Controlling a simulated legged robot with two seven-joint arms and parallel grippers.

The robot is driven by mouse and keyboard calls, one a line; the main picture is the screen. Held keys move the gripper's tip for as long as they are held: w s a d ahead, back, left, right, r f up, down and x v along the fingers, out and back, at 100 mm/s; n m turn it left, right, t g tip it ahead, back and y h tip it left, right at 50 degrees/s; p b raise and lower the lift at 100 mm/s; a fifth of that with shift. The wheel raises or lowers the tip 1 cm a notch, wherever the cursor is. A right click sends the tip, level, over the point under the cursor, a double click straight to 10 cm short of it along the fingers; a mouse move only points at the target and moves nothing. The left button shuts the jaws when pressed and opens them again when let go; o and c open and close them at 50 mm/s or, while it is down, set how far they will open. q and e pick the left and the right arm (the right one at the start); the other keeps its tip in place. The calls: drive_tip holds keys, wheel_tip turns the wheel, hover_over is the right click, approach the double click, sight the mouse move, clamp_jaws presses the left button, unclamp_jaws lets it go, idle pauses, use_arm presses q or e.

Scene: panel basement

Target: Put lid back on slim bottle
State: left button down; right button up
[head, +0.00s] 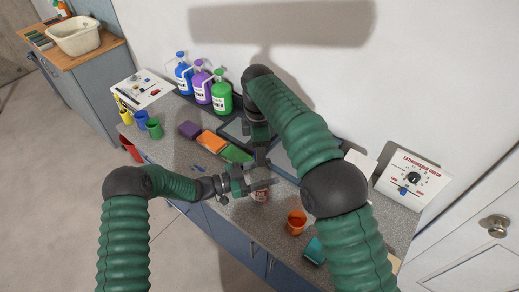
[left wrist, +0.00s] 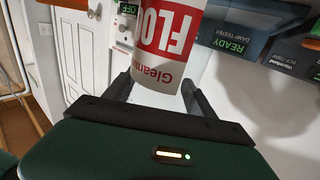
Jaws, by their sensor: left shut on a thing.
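A white bottle with a red label (left wrist: 165,40) shows large between the fingers of my left gripper (left wrist: 157,90) in the left wrist view. Its lettering is upside down there and its top is out of frame. In the head view my left gripper (head: 262,186) is shut on this bottle (head: 261,196), above the counter's front part, and mostly covers it. My right gripper (head: 262,160) points down just above and behind the left one; its fingers are too small and dark to read. I cannot make out the lid.
Blue, purple and green jugs (head: 221,90) stand at the back of the counter (head: 170,112). Coloured sponges (head: 211,141) lie left of the grippers. An orange cup (head: 296,222) stands to the right, near a teal block (head: 314,251).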

clamp_jaws()
drive_tip(key=m, duration=1.6)
drive_tip(key=shift+w+a+m, duration=0.1)
drive_tip(key=shift+m, duration=0.2)
drive_tip(key=m, duration=0.4)
drive_tip(key=shift+m, duration=0.3)
drive_tip(key=shift+c, duration=0.9)
unclamp_jaws()
drive_tip(key=shift+a, duration=0.1)
drive_tip(key=o, duration=0.3)
drive_tip(key=shift+o, duration=0.2)
